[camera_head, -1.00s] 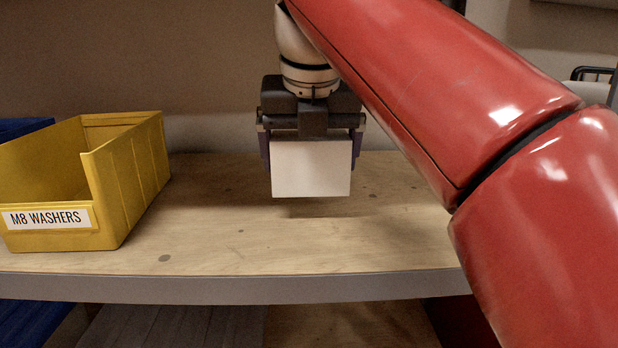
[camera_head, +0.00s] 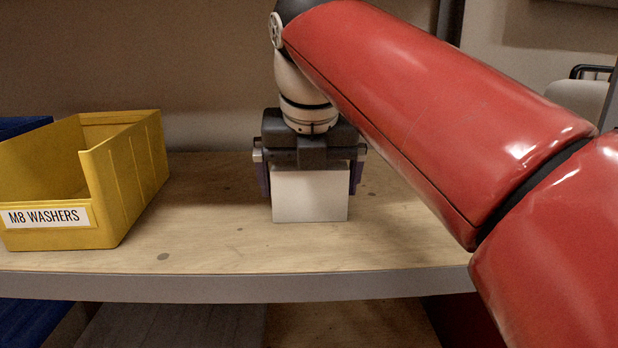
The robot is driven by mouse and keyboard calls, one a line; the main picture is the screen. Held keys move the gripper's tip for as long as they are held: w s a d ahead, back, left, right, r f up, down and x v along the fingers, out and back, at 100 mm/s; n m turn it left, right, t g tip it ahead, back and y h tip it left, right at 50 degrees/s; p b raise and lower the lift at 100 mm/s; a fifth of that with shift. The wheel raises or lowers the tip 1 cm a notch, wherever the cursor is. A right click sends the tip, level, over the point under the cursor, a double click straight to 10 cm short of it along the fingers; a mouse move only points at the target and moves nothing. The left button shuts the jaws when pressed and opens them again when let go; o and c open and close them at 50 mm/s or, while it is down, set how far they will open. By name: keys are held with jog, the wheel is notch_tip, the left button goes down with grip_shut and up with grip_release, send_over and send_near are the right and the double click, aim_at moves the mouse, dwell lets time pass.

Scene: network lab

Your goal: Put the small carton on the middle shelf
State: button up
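The small carton (camera_head: 310,197) is a plain white box. It stands upright on the light wooden shelf board (camera_head: 215,245), right of the yellow bin. My gripper (camera_head: 310,183) is above it, pointing down, with one purple-grey finger at each side of the carton. The fingers look slightly spread, just clear of the carton's sides, so the gripper appears open around it. The carton's top and back are hidden by the gripper.
A yellow bin (camera_head: 128,185) labelled M8 WASHERS stands on the left of the shelf, with a blue bin (camera_head: 22,126) partly hidden behind it. A grey edge (camera_head: 230,288) runs along the shelf front. Bare board lies between bin and carton. My red arm covers the right side.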

jog(key=v, duration=0.6)
jog(key=shift+r, duration=0.15)
jog(key=shift+s+r, duration=0.35)
jog(key=shift+r, duration=0.3)
